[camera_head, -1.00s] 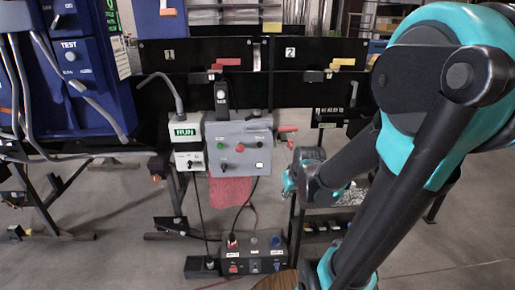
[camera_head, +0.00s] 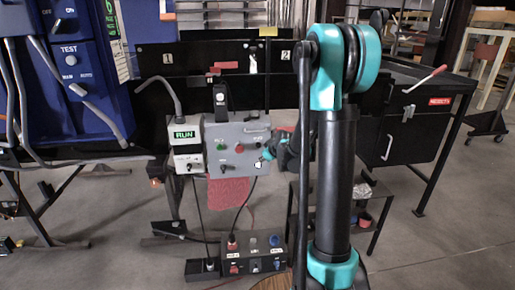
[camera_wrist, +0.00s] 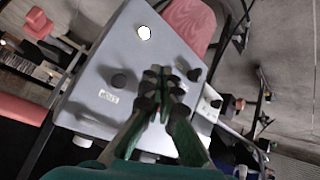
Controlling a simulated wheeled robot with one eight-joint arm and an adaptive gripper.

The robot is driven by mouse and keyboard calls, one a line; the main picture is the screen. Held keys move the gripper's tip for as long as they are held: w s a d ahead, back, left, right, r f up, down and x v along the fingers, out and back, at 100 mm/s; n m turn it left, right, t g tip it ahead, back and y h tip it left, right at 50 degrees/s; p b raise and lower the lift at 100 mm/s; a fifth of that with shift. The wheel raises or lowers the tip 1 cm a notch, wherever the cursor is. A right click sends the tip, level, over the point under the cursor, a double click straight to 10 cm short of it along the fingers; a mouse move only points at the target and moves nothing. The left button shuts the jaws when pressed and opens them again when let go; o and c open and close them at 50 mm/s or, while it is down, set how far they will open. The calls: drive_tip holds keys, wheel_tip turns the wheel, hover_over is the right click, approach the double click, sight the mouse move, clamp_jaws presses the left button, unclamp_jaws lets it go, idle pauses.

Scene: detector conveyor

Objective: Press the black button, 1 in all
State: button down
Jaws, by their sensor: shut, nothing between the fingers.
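A grey control box (camera_head: 240,130) hangs from the black rack in the head view. Its front has a green button (camera_head: 221,147), a red button (camera_head: 239,148) and a dark round button (camera_head: 257,145). In the wrist view a black round button (camera_wrist: 119,81) with a small label beside it stands on the box face. My gripper (camera_wrist: 162,76) is shut and empty, over the box face to the right of that button and apart from it in the picture. The head view shows my gripper (camera_head: 268,155) at the box's lower right; its fingertips are too small to make out.
A bright white round spot (camera_wrist: 144,33) is near the box edge. Another black knob (camera_wrist: 194,75) is right of my fingertips. A red cloth (camera_head: 228,190) hangs below the box. A grey RUN unit (camera_head: 186,140) stands left. A lower button panel (camera_head: 254,258) is near the floor.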

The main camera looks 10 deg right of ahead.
idle(0.3)
approach(260, 148)
drive_tip(key=shift+w+a+f, duration=0.45)
drive_tip(key=shift+w+f, duration=0.05)
drive_tip(key=shift+f, duration=0.3)
drive_tip(key=shift+w+a+f, duration=0.45)
drive_tip(key=shift+f, duration=0.3)
drive_tip(key=shift+w+a+f, duration=0.45)
drive_tip(key=shift+w+f, duration=0.05)
drive_tip(key=shift+f, duration=0.3)
drive_tip(key=shift+w, duration=0.1)
drive_tip(key=shift+w, duration=0.35)
drive_tip(key=shift+w, duration=0.5)
idle(0.4)
drive_tip(key=shift+s, duration=0.95)
drive_tip(key=shift+s, duration=2.5)
